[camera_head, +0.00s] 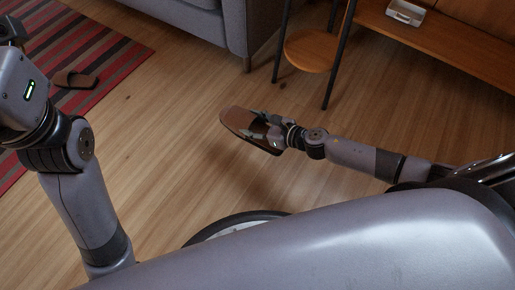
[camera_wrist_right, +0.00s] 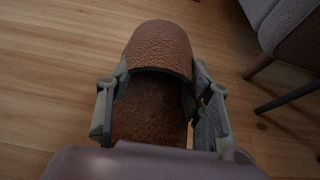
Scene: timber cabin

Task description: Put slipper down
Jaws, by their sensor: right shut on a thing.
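A brown slipper (camera_head: 240,124) is in my right gripper (camera_head: 268,127), low over the wooden floor in the middle of the head view. In the right wrist view the slipper (camera_wrist_right: 158,48) lies between the two fingers (camera_wrist_right: 160,100), which are shut on its sides. I cannot tell whether the slipper touches the floor. Another brown slipper (camera_head: 76,79) lies on the striped rug at the left. My left arm comes in at the left; its gripper (camera_head: 12,28) is only partly in view at the top left edge, and its fingers cannot be made out.
The wooden floor (camera_head: 170,130) around the held slipper is clear. A striped red and grey rug (camera_head: 100,50) lies at the left. A grey sofa (camera_head: 190,20) stands at the back.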

